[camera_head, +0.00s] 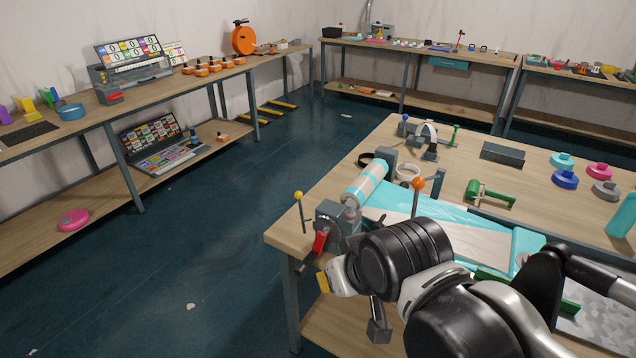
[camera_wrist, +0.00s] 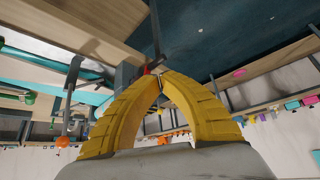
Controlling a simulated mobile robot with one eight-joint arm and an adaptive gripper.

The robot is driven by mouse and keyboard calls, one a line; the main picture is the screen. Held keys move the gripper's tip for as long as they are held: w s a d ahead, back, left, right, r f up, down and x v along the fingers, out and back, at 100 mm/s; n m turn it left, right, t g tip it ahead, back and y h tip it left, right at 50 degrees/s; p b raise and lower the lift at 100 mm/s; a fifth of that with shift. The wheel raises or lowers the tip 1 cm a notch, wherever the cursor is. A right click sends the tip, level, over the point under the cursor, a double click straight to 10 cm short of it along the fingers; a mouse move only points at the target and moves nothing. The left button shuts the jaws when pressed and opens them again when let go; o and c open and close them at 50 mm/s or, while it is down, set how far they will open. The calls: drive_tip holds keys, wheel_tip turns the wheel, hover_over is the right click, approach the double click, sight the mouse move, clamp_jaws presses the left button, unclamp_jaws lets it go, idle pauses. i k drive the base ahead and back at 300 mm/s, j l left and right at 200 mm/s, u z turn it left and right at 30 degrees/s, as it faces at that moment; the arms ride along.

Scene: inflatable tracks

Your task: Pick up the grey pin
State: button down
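I cannot tell for sure which thing is the grey pin. A grey bar with a blocky lower end (camera_head: 378,331) shows below the near table edge, partly behind my arm. My gripper (camera_head: 322,284) is at the near left corner of the table, beside the red crank handle (camera_head: 319,243) of a grey roller machine (camera_head: 336,222). In the wrist view the yellow fingers of my gripper (camera_wrist: 161,76) arch together and their tips meet. I see nothing clearly held between them. A dark upright bar (camera_wrist: 155,30) shows beyond the tips.
The near table (camera_head: 460,165) carries a white and cyan roller (camera_head: 366,184), a yellow-topped rod (camera_head: 299,196), an orange-topped rod (camera_head: 418,187), a green tool (camera_head: 488,193) and several coloured caps. My arm covers the table's front. Open floor (camera_head: 215,240) lies to the left.

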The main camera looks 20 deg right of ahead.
sight(351, 205)
drive_tip(key=j+z, duration=0.3)
drive_tip(key=z, duration=0.15)
drive_tip(key=j+z, duration=0.6)
drive_tip(key=z, duration=0.25)
drive_tip(key=k+j+z, duration=0.1)
drive_tip(key=j+z, duration=0.15)
drive_tip(key=z, duration=0.2)
